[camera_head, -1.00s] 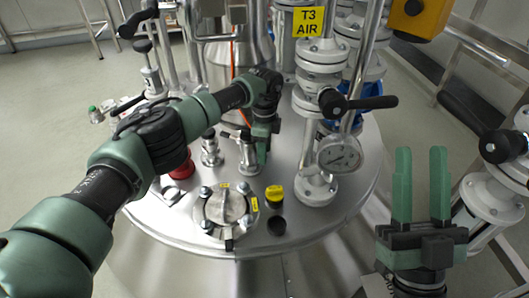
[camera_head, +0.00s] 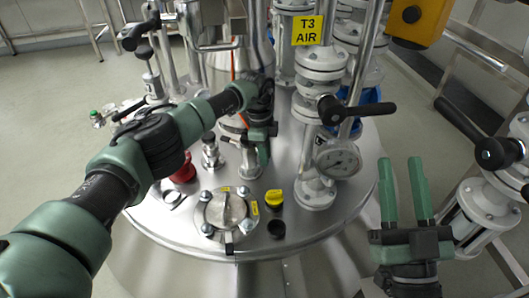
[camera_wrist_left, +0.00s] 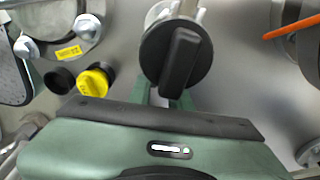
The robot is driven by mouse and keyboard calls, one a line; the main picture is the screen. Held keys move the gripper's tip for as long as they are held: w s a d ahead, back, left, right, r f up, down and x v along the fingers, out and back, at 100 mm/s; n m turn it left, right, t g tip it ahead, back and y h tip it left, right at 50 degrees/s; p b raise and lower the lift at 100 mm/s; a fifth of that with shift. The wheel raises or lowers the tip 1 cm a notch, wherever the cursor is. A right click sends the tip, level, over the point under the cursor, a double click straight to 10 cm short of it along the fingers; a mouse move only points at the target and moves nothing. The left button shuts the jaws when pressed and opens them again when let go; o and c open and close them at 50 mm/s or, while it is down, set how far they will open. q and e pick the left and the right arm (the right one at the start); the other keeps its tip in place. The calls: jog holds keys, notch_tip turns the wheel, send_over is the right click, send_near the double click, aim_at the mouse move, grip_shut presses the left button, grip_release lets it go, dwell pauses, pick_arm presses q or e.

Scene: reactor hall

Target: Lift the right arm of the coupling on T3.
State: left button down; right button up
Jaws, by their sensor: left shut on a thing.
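The coupling (camera_head: 248,160) is a small metal fitting standing on the round steel lid of the tank, partly hidden by my left gripper (camera_head: 262,150). In the left wrist view a round black cap (camera_wrist_left: 152,50) with a black bar-shaped arm (camera_wrist_left: 180,62) lies right in front of my left gripper. The green fingers are shut at the end of this arm; the grip itself is mostly hidden. The coupling's other arm cannot be made out. My right gripper (camera_head: 405,190) is open and empty, right of the tank, its fingers pointing up.
A yellow T3 AIR sign (camera_head: 307,30) hangs on white piping with a black-handled valve (camera_head: 332,108) and a gauge (camera_head: 338,158). A clamped round hatch (camera_head: 227,210), a yellow cap (camera_head: 274,197) and a red fitting (camera_head: 183,170) are on the lid (camera_head: 330,215).

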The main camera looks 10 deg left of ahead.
pick_arm(q)
jog(key=c, duration=1.3)
grip_release()
pick_arm(e)
jog(key=shift+w+f+g, duration=0.3)
jog(key=shift+f, duration=0.2)
pick_arm(q)
jog(key=shift+r, duration=0.15)
jog(key=shift+r, duration=0.25)
jog(key=r+p, duration=0.1)
jog(key=r, duration=0.3)
jog(key=a+r+p, duration=0.1)
jog(key=r, duration=0.1)
jog(key=shift+r+p, duration=0.35)
jog(key=shift+r, duration=0.15)
pick_arm(e)
notch_tip(320, 180, down, 12)
jog(key=w+d+g+h, duration=0.1)
jog(key=g+h, duration=0.1)
jog(key=g, duration=0.5)
jog(key=shift+d+h, duration=0.2)
jog(key=shift+h, duration=0.1)
jog(key=shift+w+r, duration=0.1)
